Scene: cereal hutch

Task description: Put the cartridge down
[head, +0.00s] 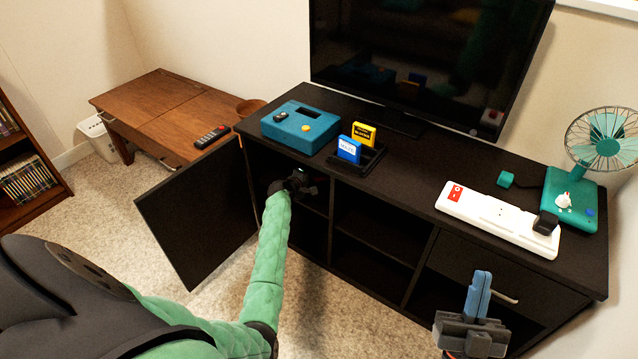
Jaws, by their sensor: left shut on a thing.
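My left gripper (304,187) is inside the open left compartment of the black cabinet, below its top. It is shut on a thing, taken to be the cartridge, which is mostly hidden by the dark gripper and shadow. A blue cartridge (349,149) and a yellow cartridge (364,133) stand upright in a black holder (371,161) on the cabinet top. My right gripper (480,290) is at the lower right, in front of the cabinet, its blue fingers together with nothing visible between them.
The cabinet door (200,215) hangs open at left. A teal console (300,127), a television (425,60), a white power strip (495,215) and a teal fan (585,190) stand on the cabinet (410,165). A wooden table (150,105) with a remote (212,136) is at left.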

